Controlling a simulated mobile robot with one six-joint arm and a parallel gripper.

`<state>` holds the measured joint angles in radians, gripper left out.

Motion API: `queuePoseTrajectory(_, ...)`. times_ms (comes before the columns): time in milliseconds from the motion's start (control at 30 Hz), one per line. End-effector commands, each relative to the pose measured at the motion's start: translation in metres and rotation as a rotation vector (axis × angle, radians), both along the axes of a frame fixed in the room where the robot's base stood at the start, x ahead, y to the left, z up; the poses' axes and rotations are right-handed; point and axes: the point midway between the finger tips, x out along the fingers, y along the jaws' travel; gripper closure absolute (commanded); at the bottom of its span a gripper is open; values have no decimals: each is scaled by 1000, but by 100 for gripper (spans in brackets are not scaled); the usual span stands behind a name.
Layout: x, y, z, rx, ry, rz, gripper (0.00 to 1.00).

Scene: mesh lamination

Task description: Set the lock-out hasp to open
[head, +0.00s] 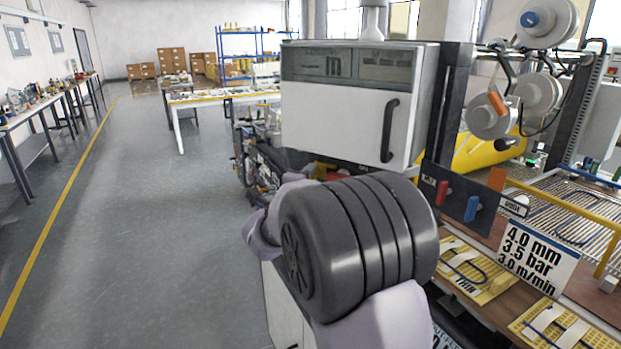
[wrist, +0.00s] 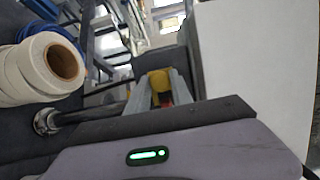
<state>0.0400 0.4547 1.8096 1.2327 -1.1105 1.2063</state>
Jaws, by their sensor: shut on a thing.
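In the wrist view my gripper (wrist: 160,88) shows its two grey fingers closed on a small yellow piece (wrist: 158,79) with some red below it. This piece may be the lock-out hasp, but most of it is hidden by the fingers, and I cannot tell whether it is open or closed. In the head view my own arm covers the gripper and what it holds. A red handle (head: 441,192) and a blue handle (head: 472,208) stand on a dark panel right of my arm, apart from it.
A white cabinet (head: 345,117) with a black handle stands just beyond my arm. A sign (head: 538,252) and yellow sample boards (head: 476,270) are at the right. In the wrist view a white roll (wrist: 40,70) is at the left. The floor (head: 150,230) at the left is clear.

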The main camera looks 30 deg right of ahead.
Motion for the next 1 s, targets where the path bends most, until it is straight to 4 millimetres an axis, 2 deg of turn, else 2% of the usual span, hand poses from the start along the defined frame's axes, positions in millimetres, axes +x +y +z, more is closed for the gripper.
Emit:
queuePoseTrajectory(233, 26, 16, -1, -1, -2, 0, 100)
queuePoseTrajectory(533, 29, 18, 1, -1, -2, 1, 100)
queuePoseTrajectory(567, 29, 18, 1, -1, -2, 2, 69)
queuePoseTrajectory(633, 29, 18, 1, -1, -2, 1, 56)
queuePoseTrajectory(667, 29, 18, 1, -1, -2, 1, 52)
queuePoseTrajectory(1000, 26, 21, 1, -1, 0, 1, 52)
